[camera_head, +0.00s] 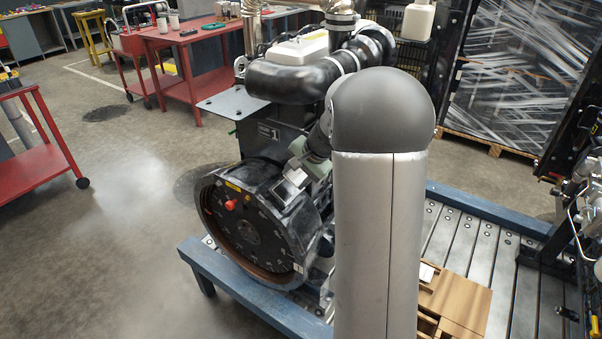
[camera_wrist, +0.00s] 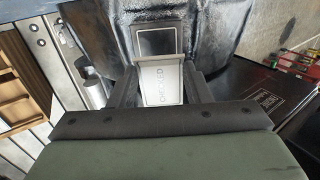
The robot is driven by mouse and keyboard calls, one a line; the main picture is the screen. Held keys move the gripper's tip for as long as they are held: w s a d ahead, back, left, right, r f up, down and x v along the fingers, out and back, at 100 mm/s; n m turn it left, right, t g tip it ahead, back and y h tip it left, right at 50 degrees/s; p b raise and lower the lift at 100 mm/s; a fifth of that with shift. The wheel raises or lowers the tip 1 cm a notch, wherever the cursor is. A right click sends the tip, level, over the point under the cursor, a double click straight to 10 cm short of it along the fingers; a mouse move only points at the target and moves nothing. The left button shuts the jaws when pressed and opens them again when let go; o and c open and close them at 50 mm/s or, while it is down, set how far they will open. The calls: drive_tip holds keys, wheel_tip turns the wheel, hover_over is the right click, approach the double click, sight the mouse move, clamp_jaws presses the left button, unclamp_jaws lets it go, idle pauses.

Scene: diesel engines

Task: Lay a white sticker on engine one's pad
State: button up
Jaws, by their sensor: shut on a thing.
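In the wrist view the pad (camera_wrist: 157,41), a dark square with a pale frame, lies on the black engine just beyond the sticker's far edge. I cannot tell whether the sticker touches the engine. In the head view my gripper (camera_head: 294,179) is over the round black housing of the engine (camera_head: 262,222), partly hidden by my arm.
The engine stands on a blue-edged slatted platform (camera_head: 502,265). A wooden box (camera_head: 462,304) with a white piece in it sits there, right of my arm. Red tables (camera_head: 185,45) stand behind. Grey floor (camera_head: 120,210) at left is clear.

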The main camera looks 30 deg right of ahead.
sight(284, 190)
drive_tip(key=shift+b+x, duration=1.45)
drive_tip(key=shift+x, duration=1.4)
drive_tip(key=o, duration=1.7)
drive_tip(key=shift+r, duration=0.1)
drive_tip(key=shift+p+v, duration=1.4)
drive_tip(key=shift+v, duration=2.05)
